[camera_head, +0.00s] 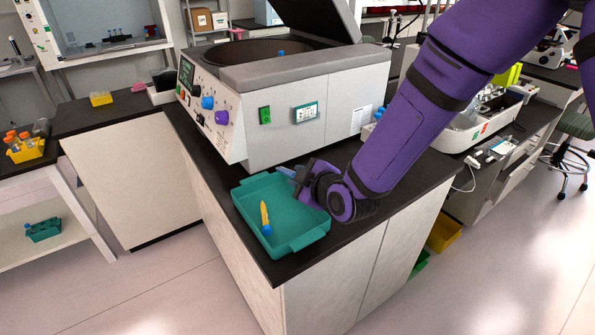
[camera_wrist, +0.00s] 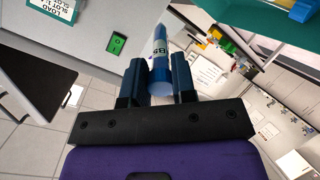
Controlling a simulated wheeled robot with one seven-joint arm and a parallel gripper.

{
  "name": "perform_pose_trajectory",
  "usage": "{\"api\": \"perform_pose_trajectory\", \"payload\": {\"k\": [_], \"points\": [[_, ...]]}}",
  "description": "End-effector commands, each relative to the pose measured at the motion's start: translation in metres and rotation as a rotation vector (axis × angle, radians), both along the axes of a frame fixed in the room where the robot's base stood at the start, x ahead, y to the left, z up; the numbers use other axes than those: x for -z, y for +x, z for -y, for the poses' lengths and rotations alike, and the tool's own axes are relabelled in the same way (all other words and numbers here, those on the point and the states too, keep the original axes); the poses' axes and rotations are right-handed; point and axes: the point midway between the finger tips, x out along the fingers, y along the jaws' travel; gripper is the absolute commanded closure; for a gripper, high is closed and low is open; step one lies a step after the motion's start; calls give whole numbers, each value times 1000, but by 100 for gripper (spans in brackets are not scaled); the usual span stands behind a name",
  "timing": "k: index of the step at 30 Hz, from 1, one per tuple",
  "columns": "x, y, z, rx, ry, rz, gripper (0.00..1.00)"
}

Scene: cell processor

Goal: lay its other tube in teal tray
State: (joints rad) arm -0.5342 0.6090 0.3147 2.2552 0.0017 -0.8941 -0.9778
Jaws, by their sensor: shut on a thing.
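The teal tray (camera_head: 309,236) lies on the black counter in front of the centrifuge. A yellow tube with a blue cap (camera_head: 264,214) lies in it, towards its left side. My gripper (camera_head: 298,174) is at the tray's back right edge. In the wrist view my gripper (camera_wrist: 160,82) is shut on a blue-capped tube (camera_wrist: 160,62) with a dark printed label. In the head view only a small blue bit of this tube (camera_head: 286,172) shows, over the tray's back edge. The tray (camera_wrist: 235,12) also shows in the wrist view's upper right, with part of the yellow tube (camera_wrist: 301,9).
The open centrifuge (camera_head: 330,95) stands behind the tray, with a blue cap (camera_head: 281,54) showing in its bowl. A yellow rack with tubes (camera_head: 25,149) is on the left bench. The tray's floor right of the yellow tube looks clear.

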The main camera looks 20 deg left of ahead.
Motion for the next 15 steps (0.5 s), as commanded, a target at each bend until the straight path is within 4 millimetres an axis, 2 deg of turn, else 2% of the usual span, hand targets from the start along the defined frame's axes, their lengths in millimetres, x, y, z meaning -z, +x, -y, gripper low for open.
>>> {"api": "perform_pose_trajectory", "payload": {"k": [9,15], "points": [[39,0,0,1,-2,-4,100],[58,0,0,0,0,-2,100]]}}
